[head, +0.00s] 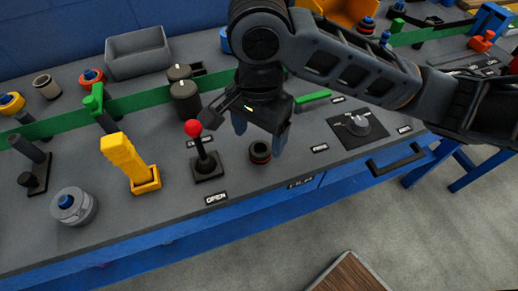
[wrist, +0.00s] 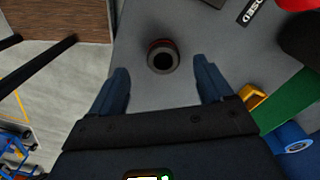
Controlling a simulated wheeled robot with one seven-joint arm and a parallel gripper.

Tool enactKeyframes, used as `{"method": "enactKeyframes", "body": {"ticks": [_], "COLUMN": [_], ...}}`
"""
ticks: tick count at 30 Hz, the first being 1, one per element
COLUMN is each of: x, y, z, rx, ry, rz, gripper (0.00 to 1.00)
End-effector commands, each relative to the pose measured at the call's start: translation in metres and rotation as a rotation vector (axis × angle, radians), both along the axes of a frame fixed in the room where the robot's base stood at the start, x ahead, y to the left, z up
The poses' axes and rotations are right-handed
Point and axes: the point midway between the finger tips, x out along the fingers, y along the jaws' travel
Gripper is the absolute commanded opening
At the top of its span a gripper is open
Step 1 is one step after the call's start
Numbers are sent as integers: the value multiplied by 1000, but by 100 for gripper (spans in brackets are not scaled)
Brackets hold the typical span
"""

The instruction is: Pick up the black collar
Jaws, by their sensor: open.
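The black collar (head: 260,152) is a short dark ring with a reddish band, standing on the grey panel top. In the wrist view the collar (wrist: 162,57) shows from above, with its round hole visible. My gripper (head: 262,130) is over the panel, close above the collar in the head view. In the wrist view the two blue fingers of my gripper (wrist: 162,90) are spread apart, with the collar ahead of and between their tips. Nothing is held, and no contact with the collar shows.
A red-knobbed lever (head: 205,155) stands just left of the collar, with a yellow lever (head: 130,163) farther left. A rotary knob (head: 358,124) is to the right. A black handle (head: 396,160) is on the front edge. Black cylinders (head: 184,97) stand behind.

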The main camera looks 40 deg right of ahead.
Motion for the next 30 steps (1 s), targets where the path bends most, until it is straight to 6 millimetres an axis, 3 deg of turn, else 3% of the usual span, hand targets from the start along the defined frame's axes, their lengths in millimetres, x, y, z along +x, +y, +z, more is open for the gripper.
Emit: {"method": "enactKeyframes", "body": {"ticks": [12,21,30], "x": [4,4,4], "y": [-4,-4,-3], "z": [-50,-54,-54], "rx": [-1,1,1], "ry": [-1,-3,-2], "rz": [1,1,1], "gripper": [80,79,50]}}
